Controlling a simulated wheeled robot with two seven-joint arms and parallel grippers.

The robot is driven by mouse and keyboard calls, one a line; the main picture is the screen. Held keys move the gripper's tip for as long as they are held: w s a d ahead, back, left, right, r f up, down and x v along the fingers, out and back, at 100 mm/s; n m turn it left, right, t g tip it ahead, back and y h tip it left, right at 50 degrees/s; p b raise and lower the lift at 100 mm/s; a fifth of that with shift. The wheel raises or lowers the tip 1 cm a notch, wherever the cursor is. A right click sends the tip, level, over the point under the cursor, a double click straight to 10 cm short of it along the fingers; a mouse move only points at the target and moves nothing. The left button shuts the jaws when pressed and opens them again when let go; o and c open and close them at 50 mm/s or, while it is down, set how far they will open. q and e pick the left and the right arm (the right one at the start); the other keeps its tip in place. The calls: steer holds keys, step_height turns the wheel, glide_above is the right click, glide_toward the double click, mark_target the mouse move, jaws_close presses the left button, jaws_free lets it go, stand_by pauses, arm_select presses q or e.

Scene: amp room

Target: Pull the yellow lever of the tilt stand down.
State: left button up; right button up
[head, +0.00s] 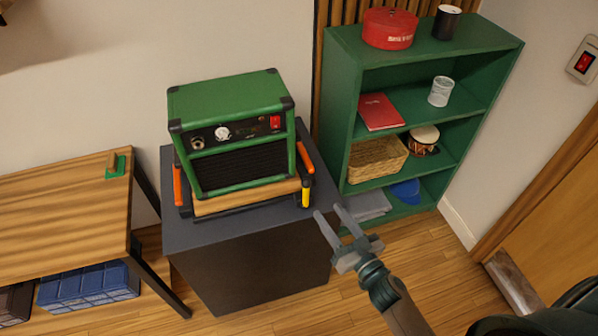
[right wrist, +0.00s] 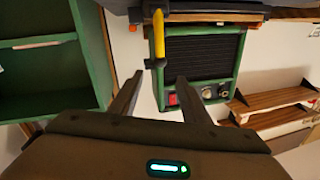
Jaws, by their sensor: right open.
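A green amp (head: 228,105) with a black grille sits on the tilt stand (head: 245,197), which has a wooden front edge and orange bars at its sides. The yellow lever (head: 306,196) hangs upright at the stand's front right corner. My right gripper (head: 328,211) is open and empty, just right of the lever and a little below it in the head view. In the right wrist view, which is turned upside down, the yellow lever (right wrist: 158,40) shows beyond the open fingertips (right wrist: 160,76), lined up between them. No contact shows. My left gripper is not in view.
The stand rests on a dark grey cabinet (head: 250,262). A wooden table (head: 65,210) stands at the left. Wooden floor is clear in front.

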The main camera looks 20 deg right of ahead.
mark_target(306, 193)
steer(key=shift+w, duration=0.1)
steer(key=p+x, duration=0.3)
steer(key=x, duration=1.4)
steer(key=shift+w+a+f, duration=0.1)
steer(key=shift+a, duration=0.05)
jaws_close()
